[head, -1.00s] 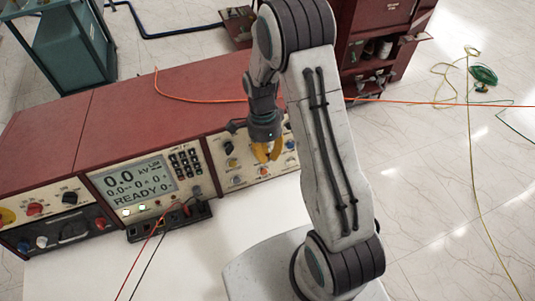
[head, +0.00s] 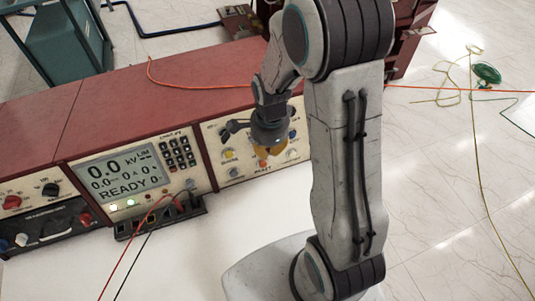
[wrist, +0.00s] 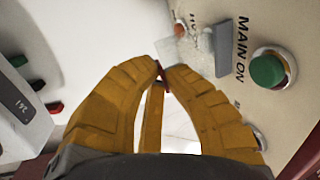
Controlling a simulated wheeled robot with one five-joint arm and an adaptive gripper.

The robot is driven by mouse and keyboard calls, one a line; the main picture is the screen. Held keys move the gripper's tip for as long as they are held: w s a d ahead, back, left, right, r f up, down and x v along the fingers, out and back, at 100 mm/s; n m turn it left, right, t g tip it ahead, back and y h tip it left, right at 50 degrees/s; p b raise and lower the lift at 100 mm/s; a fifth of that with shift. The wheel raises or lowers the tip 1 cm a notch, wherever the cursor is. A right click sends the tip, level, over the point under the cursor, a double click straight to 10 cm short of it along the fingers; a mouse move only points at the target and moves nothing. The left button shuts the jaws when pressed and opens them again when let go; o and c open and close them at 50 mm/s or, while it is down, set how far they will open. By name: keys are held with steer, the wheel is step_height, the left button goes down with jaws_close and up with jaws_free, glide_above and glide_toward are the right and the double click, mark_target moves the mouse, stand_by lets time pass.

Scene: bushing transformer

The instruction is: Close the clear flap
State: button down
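The clear flap (wrist: 178,49) shows in the wrist view as a small see-through plate on the cream panel, beside a grey block (wrist: 215,49) and near a red button (wrist: 180,29). I cannot tell exactly how far it is swung. My gripper (wrist: 161,68) has its yellow fingertips together, right at the flap's near edge; whether they touch it is unclear. Nothing is seen held. In the head view my gripper (head: 270,151) is in front of the right-hand panel section (head: 228,173); the flap cannot be made out there.
A green button (wrist: 268,70) marked MAIN ON protrudes right of my fingers. The display section (head: 128,182) stands left, with red and black leads (head: 137,238) running from a socket block (head: 161,218). An orange cable (head: 200,88) crosses the red top. White floor lies in front.

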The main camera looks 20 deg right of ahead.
steer(key=shift+s+f+t+b, duration=0.1)
steer(key=shift+f+t+b, duration=0.45)
steer(key=shift+b, duration=0.55)
steer(key=shift+r, duration=0.15)
steer(key=c, duration=1.2)
jaws_free()
steer(key=shift+c, duration=0.2)
steer(key=shift+r, duration=0.1)
step_height(320, 180, up, 12)
steer(key=s, duration=0.2)
steer(key=shift+s, duration=0.25)
steer(key=shift+f, duration=0.2)
